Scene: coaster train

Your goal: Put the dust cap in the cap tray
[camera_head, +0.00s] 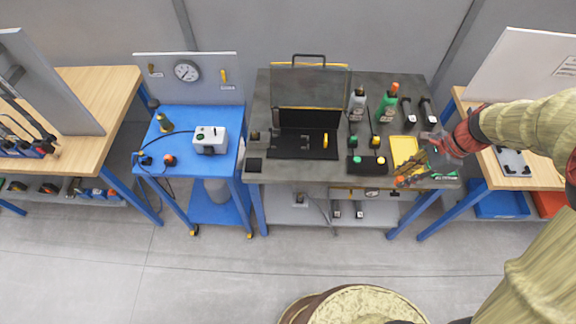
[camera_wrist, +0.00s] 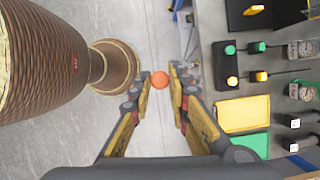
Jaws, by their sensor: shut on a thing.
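My gripper (camera_head: 404,178) is at the front edge of the dark bench, at its right part. In the wrist view my gripper (camera_wrist: 162,82) is shut on a small round orange cap (camera_wrist: 160,79), held between the fingertips with the grey floor behind it. The orange cap also shows at the fingertips in the head view (camera_head: 399,181). A flat yellow tray (camera_head: 404,146) lies on the bench just behind the gripper. In the wrist view the yellow tray (camera_wrist: 243,114) is right of the fingers and looks empty. No label marks it as the cap tray.
A green tray or mat (camera_wrist: 250,143) lies beside the yellow tray. A black block with green and yellow caps (camera_wrist: 226,65) is nearby. Bottles (camera_head: 388,105) and dark-handled tools (camera_head: 407,109) stand behind. An open black case (camera_head: 291,144) is left. The floor in front is clear.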

